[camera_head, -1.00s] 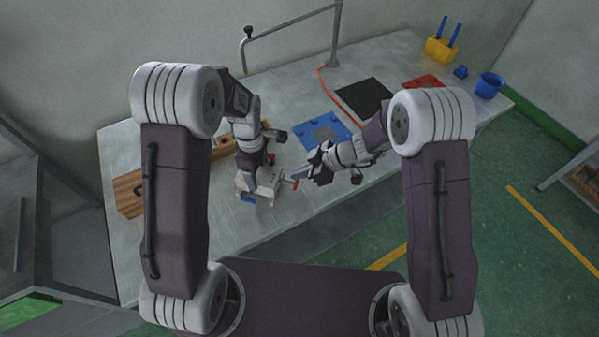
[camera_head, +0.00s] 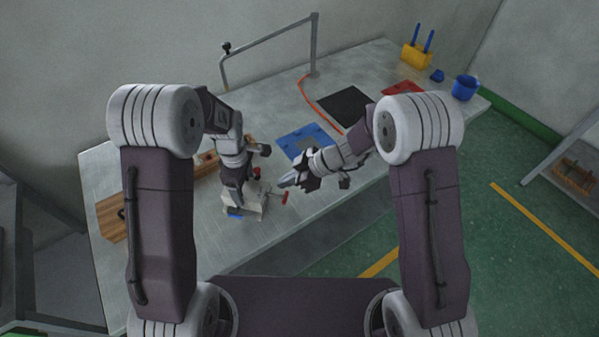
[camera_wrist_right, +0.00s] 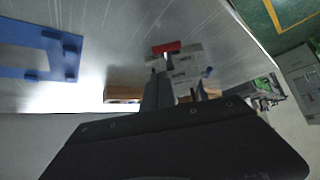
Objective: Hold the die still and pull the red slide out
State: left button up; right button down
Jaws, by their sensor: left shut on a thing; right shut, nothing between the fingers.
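The die (camera_head: 245,208), a pale metal block, sits on the bench near its front edge. The red slide (camera_head: 284,197) shows as a red bar standing out from the die's right side. The right wrist view also shows the die (camera_wrist_right: 186,72) and the red slide (camera_wrist_right: 166,48), ahead of my gripper. My left gripper (camera_head: 243,190) comes down from above and is shut on the die, its fingertips partly hidden by the arm. My right gripper (camera_head: 284,183) is shut and empty, close above the red bar; I cannot tell whether they touch.
A blue fixture (camera_head: 300,136) with a grey centre and a black mat (camera_head: 345,107) lie behind. A blue cup (camera_head: 465,87), a yellow holder (camera_head: 415,56) and a red tray (camera_head: 402,87) stand far right. Wooden blocks (camera_head: 113,216) lie at left. The front bench strip is clear.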

jog(key=a+r+v, duration=0.1)
jog(key=v, duration=0.9)
